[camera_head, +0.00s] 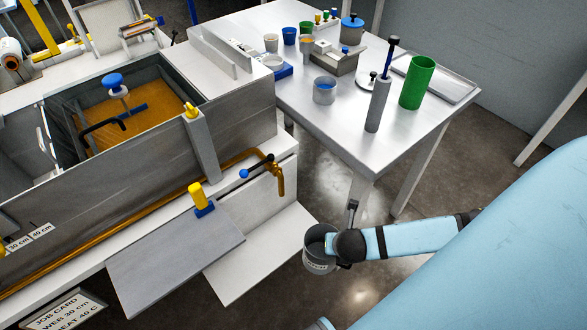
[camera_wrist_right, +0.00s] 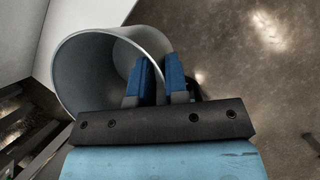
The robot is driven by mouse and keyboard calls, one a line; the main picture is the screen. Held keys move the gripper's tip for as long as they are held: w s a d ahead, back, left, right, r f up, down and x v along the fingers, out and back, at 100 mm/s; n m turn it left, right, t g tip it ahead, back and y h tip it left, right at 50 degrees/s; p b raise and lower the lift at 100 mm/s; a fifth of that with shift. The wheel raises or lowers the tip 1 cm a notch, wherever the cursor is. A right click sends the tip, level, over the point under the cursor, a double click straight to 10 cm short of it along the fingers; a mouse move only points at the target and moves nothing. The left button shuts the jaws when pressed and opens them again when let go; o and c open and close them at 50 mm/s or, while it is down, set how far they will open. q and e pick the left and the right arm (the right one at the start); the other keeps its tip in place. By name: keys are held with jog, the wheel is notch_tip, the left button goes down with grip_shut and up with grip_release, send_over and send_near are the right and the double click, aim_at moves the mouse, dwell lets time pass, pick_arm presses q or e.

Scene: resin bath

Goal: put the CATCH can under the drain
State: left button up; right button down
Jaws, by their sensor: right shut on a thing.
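In the right wrist view, the blue fingers (camera_wrist_right: 160,80) straddle the rim of the can (camera_wrist_right: 75,75), and the visible inside looks empty. The drain is a brass pipe (camera_head: 281,182) with a downturned end and a blue-knobbed handle (camera_head: 244,173), on the side of the bath stand. The can is held below and to the right of the drain, apart from it. My left gripper is not in view.
A white low shelf (camera_head: 262,262) lies below the drain, left of the can. A grey flap-like panel (camera_head: 170,262) with a yellow clip is beside it. A table (camera_head: 330,110) with cups, a green cylinder (camera_head: 417,82) and a grey bottle stands behind.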

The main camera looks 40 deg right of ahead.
jog(key=w+a+b, duration=0.1)
jog(key=w+a, duration=0.1)
jog(key=w, duration=1.5)
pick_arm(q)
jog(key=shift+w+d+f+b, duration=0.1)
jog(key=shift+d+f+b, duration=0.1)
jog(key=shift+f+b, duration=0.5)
pick_arm(e)
notch_tip(320, 180, down, 7)
jog(key=shift+w+d, duration=0.25)
jog(key=shift+w, duration=0.1)
jog(key=shift+f, duration=0.1)
jog(key=c, duration=1.1)
grip_release()
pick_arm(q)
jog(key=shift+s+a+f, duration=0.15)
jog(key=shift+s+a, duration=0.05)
